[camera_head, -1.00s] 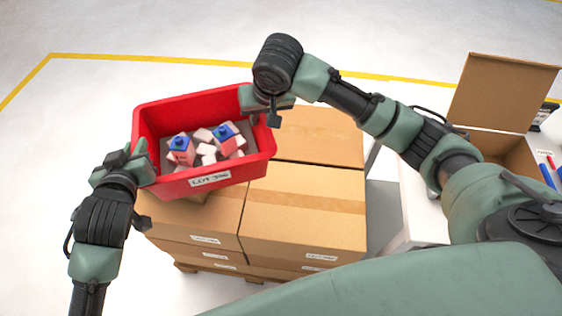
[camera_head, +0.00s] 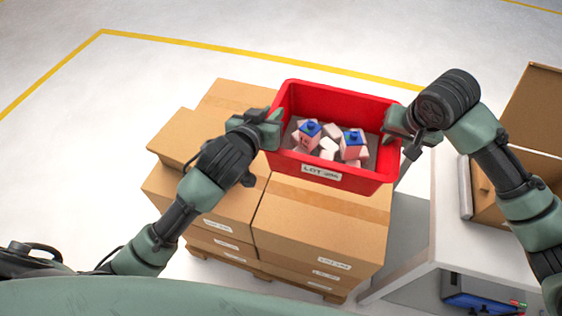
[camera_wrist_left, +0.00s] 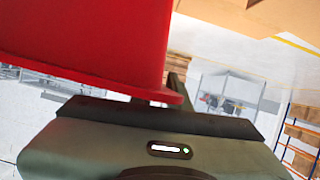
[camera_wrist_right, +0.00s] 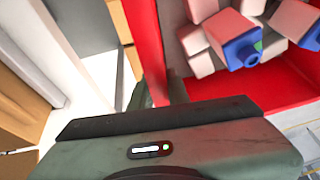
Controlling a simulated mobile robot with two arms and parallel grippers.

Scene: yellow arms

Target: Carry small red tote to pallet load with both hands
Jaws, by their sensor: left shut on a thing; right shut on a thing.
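The small red tote (camera_head: 285,166) hangs between my two grippers over the right part of the pallet load (camera_head: 320,222), a stack of cardboard boxes on a wooden pallet. It holds several pink and white pieces, two with blue tops, and has a LOT label in front. My left gripper (camera_head: 272,127) is shut on its left rim; the red wall shows in the left wrist view (camera_wrist_left: 90,45). My right gripper (camera_head: 392,128) is shut on its right rim, also seen in the right wrist view (camera_wrist_right: 150,45). I cannot tell whether the tote touches the boxes beneath.
A white table (camera_head: 425,240) stands to the right, close to the stack, with an open cardboard box (camera_head: 535,110) on it. A blue case (camera_head: 485,292) sits lower right. Yellow floor lines (camera_head: 240,50) run behind. The floor on the left is clear.

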